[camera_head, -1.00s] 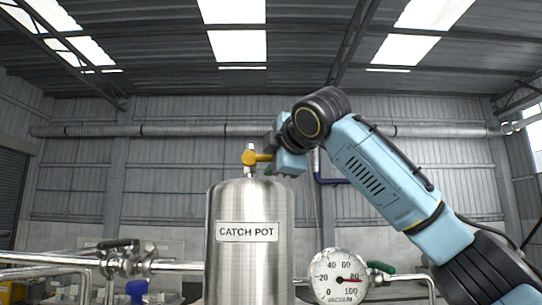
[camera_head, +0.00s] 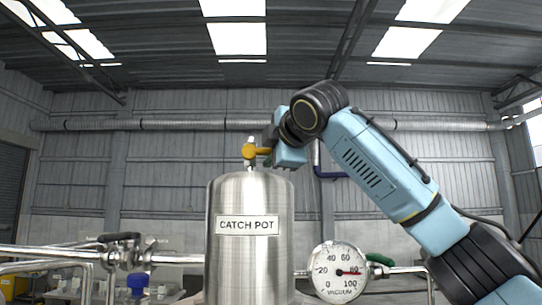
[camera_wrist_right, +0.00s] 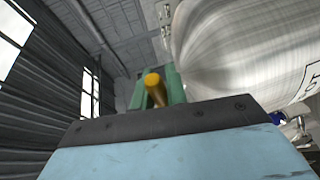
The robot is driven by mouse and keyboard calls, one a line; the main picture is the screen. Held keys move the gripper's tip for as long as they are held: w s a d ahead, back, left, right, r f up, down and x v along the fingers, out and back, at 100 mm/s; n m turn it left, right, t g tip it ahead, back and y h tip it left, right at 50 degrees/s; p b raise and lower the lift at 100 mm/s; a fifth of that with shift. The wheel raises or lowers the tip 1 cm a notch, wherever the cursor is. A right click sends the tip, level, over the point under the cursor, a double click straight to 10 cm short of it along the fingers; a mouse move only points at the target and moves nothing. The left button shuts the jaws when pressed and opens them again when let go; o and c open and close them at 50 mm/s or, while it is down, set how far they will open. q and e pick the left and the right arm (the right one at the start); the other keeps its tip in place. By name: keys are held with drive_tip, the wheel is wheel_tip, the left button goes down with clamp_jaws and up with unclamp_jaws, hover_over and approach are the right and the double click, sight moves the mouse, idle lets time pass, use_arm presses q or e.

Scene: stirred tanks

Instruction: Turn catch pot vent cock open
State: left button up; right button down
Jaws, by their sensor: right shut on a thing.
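The catch pot (camera_head: 249,262) is a brushed steel cylinder with a "CATCH POT" label, in the middle of the head view. On its top stands the vent cock (camera_head: 251,150), a small metal stem with a yellow handle (camera_head: 259,152) pointing right. My right gripper (camera_head: 268,158) reaches the handle's right end from the right. In the right wrist view, the green fingers of my right gripper (camera_wrist_right: 158,88) are shut on the yellow handle (camera_wrist_right: 154,86). The pot's steel shoulder (camera_wrist_right: 215,45) fills the upper right there. My left gripper is not in view.
A round vacuum gauge (camera_head: 338,272) with a red needle stands right of the pot, near a green-handled valve (camera_head: 381,259). Steel pipes and a valve (camera_head: 122,250) with a dark lever lie left, with a blue cap (camera_head: 137,281) below.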

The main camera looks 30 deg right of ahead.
drive_tip(key=shift+a+r+n+g+h, duration=0.1)
drive_tip(key=shift+r+n+g+h, duration=0.45)
drive_tip(key=shift+n, duration=0.55)
drive_tip(key=shift+w+a+r+n+g+h, duration=0.1)
drive_tip(key=shift+r+n+g+h, duration=0.25)
drive_tip(key=shift+n, duration=0.3)
drive_tip(key=shift+w+a+r+n+g+h, duration=0.1)
drive_tip(key=shift+r+n+g+h, duration=0.1)
drive_tip(key=shift+r+n+g, duration=0.35)
drive_tip(key=shift+f, duration=0.2)
drive_tip(key=c, duration=1.7)
unclamp_jaws()
drive_tip(key=shift+s, duration=0.2)
drive_tip(key=b+v, duration=0.2)
drive_tip(key=v, duration=1.1)
drive_tip(key=shift+s+b, duration=0.15)
drive_tip(key=shift+b, duration=0.25)
